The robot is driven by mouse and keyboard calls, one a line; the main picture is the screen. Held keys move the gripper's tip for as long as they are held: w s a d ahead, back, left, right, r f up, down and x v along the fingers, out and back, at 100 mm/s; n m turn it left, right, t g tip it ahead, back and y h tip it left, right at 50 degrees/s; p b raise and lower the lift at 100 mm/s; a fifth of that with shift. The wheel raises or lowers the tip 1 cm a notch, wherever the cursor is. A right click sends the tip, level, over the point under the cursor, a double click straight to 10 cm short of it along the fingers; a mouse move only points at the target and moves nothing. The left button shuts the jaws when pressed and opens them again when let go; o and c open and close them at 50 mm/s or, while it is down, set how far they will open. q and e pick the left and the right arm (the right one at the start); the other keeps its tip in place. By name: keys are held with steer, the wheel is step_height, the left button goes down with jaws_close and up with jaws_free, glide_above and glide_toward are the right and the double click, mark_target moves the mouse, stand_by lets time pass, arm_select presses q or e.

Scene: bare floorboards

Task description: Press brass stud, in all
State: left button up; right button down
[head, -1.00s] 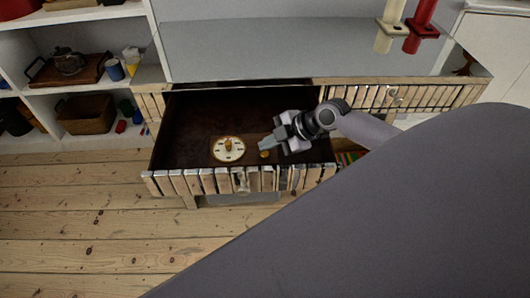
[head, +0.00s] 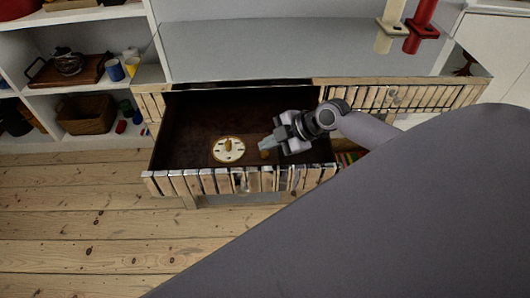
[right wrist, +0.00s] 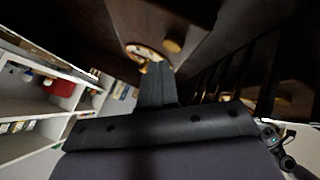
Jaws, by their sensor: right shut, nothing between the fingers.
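The brass stud (head: 265,155) is a small round knob on the floor of the open drawer (head: 190,125), right of a pale round dial (head: 228,149). My right gripper (head: 267,146) is shut and empty. It reaches into the drawer, its tips just above the stud in the head view; I cannot tell whether they touch it. In the right wrist view the shut fingers point toward the dial (right wrist: 140,52), and a round brass knob (right wrist: 172,45) shows just beyond and right of the tips. My left gripper is not in view.
The drawer's slatted front (head: 240,180) and side walls surround my gripper. A grey cabinet top (head: 300,50) lies behind, with cream and red posts (head: 420,25) at right. White shelves (head: 80,90) stand at left. Floorboards at lower left are clear.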

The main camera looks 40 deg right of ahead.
mark_target(268, 155)
steer(key=shift+f, duration=0.1)
stand_by(0.6)
steer(key=shift+f+b, duration=0.35)
steer(key=shift+b, duration=0.05)
steer(key=shift+f+b, duration=0.4)
steer(key=shift+f, duration=0.05)
stand_by(0.4)
steer(key=shift+r, duration=0.1)
steer(key=shift+r+p, duration=0.7)
steer(key=shift+r, duration=0.05)
step_height(268, 155, up, 5)
steer(key=p, duration=0.4)
steer(key=shift+r, duration=0.1)
stand_by(0.4)
